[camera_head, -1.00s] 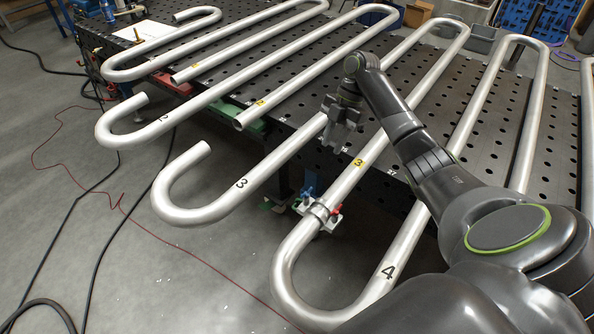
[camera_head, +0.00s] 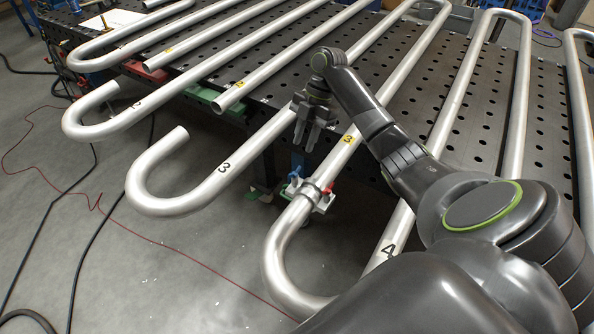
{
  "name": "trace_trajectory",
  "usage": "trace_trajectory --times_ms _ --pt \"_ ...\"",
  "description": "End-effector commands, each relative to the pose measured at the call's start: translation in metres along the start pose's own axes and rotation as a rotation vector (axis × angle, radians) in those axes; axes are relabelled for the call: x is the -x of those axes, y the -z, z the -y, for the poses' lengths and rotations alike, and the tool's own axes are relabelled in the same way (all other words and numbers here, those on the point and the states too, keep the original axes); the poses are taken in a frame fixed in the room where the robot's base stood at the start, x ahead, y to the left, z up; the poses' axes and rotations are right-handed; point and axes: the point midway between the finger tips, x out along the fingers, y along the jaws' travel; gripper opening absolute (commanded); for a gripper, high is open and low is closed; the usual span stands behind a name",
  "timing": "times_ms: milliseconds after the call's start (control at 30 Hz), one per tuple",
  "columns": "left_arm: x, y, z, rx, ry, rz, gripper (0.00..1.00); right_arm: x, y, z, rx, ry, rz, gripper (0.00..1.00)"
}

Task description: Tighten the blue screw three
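A small blue screw (camera_head: 296,174) sits on the left side of a silver clamp (camera_head: 312,194) around a bent steel pipe. A red part (camera_head: 328,188) is on the clamp's right side. The pipe bears a yellow tag marked 3 (camera_head: 348,138). My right gripper (camera_head: 307,147) points down just above and slightly right of the blue screw, apart from it. Its two grey fingers look parted, with nothing between them. My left gripper is out of view. The arm covers part of the pipe marked 4 (camera_head: 388,247).
Several serpentine pipes overhang the front edge of the black perforated table (camera_head: 455,150). The pipe marked black 3 (camera_head: 205,192) lies left of the clamp. Cables cross the open grey floor (camera_head: 90,265).

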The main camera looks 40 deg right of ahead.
Motion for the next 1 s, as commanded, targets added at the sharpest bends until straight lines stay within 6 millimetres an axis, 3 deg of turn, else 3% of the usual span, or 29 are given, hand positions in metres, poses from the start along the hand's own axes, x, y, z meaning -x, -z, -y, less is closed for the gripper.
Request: trace_trajectory --times_ms 33,367,400,600,900,1000 --pt "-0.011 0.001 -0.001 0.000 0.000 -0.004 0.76 -0.013 -0.002 0.000 0.002 0.001 -0.001 0.27" --pt "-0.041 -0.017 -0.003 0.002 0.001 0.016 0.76 -0.057 -0.001 0.000 0.002 0.000 -0.001 0.27" --pt "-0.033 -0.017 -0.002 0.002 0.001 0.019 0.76 -0.058 0.002 0.000 0.000 0.001 -0.003 0.27" --pt "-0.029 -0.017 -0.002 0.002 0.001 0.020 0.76 -0.075 0.001 0.000 -0.001 0.001 -0.001 0.27" --pt "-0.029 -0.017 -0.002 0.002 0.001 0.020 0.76 -0.079 0.000 0.000 0.000 0.000 0.000 0.27" --pt "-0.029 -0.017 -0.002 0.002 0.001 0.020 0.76 -0.079 0.000 0.000 0.000 0.000 0.000 0.17"
